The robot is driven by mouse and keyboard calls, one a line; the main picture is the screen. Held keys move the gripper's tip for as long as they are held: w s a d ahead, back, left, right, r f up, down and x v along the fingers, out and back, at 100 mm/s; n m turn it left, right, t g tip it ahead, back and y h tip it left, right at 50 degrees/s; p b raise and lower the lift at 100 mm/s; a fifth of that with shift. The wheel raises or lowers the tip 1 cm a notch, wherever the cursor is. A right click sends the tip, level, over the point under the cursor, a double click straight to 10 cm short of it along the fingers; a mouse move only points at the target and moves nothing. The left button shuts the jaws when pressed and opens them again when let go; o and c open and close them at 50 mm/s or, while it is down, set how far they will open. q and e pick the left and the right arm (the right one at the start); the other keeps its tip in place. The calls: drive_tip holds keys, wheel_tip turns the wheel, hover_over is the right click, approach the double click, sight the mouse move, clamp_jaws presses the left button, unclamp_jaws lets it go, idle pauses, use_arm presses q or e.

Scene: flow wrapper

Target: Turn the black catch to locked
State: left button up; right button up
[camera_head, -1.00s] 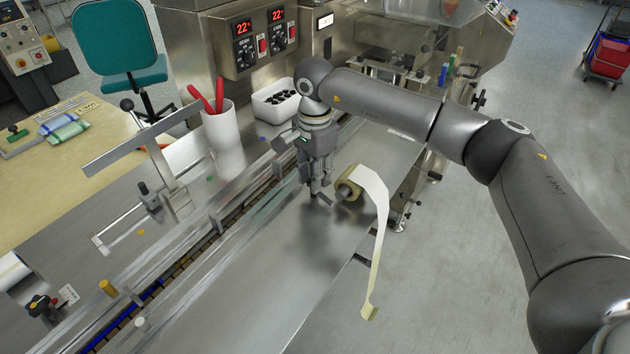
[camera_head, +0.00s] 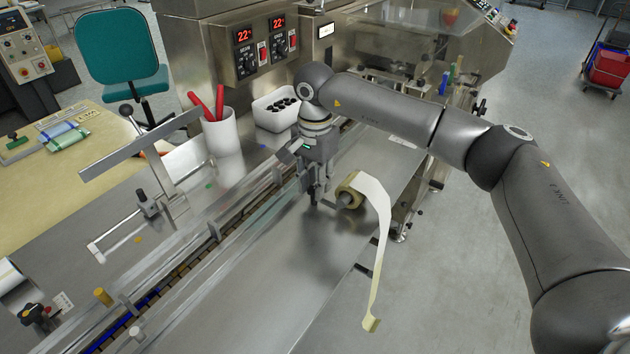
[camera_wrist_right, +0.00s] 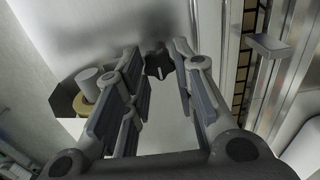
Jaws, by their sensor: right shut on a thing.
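The black catch (camera_wrist_right: 158,64) shows in the right wrist view as a small dark winged knob between my right fingertips. My right gripper (camera_wrist_right: 159,60) is shut on it. In the head view my right gripper (camera_head: 316,196) points down at the metal deck, just left of the film roll, and its fingers mostly hide the catch. I cannot read which position the catch is set to. My left gripper is not in view.
A film roll (camera_head: 349,190) with a hanging strip sits close beside the right gripper. A rail-sided conveyor channel (camera_head: 190,262) runs on the left. A white bin (camera_head: 276,110) of black pieces and a white cup (camera_head: 222,134) with red handles stand behind. The front deck is clear.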

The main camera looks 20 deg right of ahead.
drive_tip(key=o, duration=1)
drive_tip(key=shift+o, duration=0.2)
wheel_tip(320, 180, up, 12)
